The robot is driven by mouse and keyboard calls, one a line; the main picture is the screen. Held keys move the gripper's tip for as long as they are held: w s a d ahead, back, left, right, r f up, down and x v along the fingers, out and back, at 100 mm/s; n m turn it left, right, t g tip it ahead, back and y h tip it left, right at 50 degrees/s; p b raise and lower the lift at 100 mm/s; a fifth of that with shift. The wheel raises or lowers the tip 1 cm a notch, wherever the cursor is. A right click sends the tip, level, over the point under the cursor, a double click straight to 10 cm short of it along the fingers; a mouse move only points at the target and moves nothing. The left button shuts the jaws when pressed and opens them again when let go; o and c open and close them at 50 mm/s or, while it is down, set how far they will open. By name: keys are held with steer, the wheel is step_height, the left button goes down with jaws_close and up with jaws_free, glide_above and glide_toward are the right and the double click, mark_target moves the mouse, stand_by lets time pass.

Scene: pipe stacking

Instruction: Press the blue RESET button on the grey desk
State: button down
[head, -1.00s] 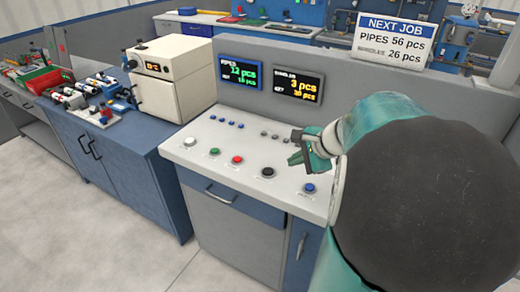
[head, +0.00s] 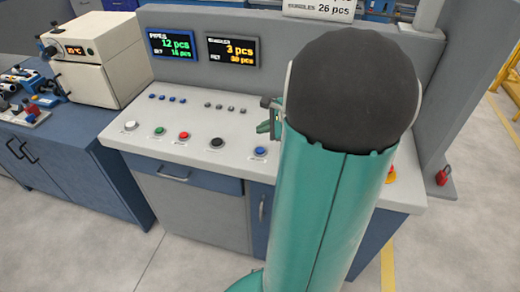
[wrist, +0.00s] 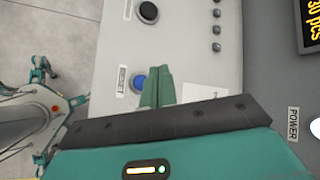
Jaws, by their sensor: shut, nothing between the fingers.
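The blue RESET button (head: 260,152) is at the front right of the row of large buttons on the grey desk (head: 205,150). It also shows in the wrist view (wrist: 138,83), beside its RESET label (wrist: 122,79). My gripper (head: 267,128) is above the desk, a little behind the button in the head view, and partly hidden by my arm. In the wrist view its shut green fingers (wrist: 158,86) appear just right of the button and overlap its edge. I cannot tell the height between fingertips and button. The fingers hold nothing.
White (head: 130,126), green (head: 159,131), red (head: 183,135) and black (head: 217,143) buttons stand left of the blue one. Two screens (head: 170,44) are on the back panel.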

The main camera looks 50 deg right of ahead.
mark_target(263, 151)
steer(key=shift+f, duration=2.7)
steer(key=shift+f, duration=0.1)
steer(key=shift+f, duration=0.3)
steer(key=shift+f, duration=0.4)
stand_by(0.3)
steer(key=shift+r, duration=0.85)
steer(key=shift+r, duration=2.5)
